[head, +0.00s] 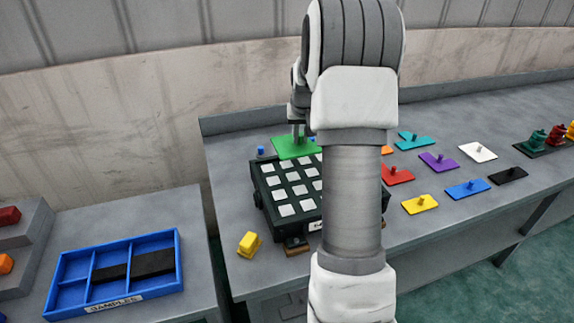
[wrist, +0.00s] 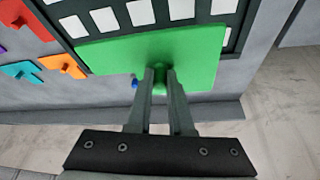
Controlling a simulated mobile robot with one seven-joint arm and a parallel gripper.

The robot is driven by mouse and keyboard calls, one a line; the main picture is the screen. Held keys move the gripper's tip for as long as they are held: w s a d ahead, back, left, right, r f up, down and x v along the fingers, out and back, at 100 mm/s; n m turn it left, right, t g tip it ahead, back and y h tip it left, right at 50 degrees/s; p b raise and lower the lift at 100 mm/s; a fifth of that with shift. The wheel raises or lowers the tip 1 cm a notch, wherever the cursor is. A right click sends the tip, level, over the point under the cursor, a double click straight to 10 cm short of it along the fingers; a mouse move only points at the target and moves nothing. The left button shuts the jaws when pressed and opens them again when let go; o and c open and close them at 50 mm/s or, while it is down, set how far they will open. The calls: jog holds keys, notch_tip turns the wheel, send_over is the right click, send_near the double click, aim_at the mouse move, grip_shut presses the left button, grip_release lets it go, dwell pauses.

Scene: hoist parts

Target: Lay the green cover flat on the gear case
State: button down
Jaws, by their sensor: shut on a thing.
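The green cover (head: 290,149) is a flat bright plate with a knob, and it fills the middle of the wrist view (wrist: 110,58). My gripper (head: 298,138) is shut on the knob; both fingers (wrist: 160,76) press it from the sides. The cover looks about level, over the far edge of a dark case (head: 262,198) with a grid of white squares. Whether cover and case touch, I cannot tell. No other gear case is clear to me. My arm hides the case's right part and most of its label.
A yellow block (head: 248,244) lies left of the case. A small blue piece (head: 261,151) stands near the cover. Several coloured knobbed plates, including a purple one (head: 438,161), lie to the right. A blue sample tray (head: 66,300) is on the left table.

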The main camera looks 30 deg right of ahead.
aim_at(287, 151)
jog(key=a+f, duration=0.2)
jog(key=a, duration=0.1)
jog(key=a+f, duration=0.1)
jog(key=a, duration=0.1)
jog(key=shift+s, duration=0.15)
jog(key=shift+f+b, duration=0.4)
jog(key=shift+f, duration=1.7)
jog(key=c, duration=0.8)
grip_release()
jog(key=shift+r, duration=0.5)
jog(key=p+v, duration=0.1)
jog(key=v, duration=1)
jog(key=shift+s+r, duration=0.1)
jog(key=shift+s, duration=0.05)
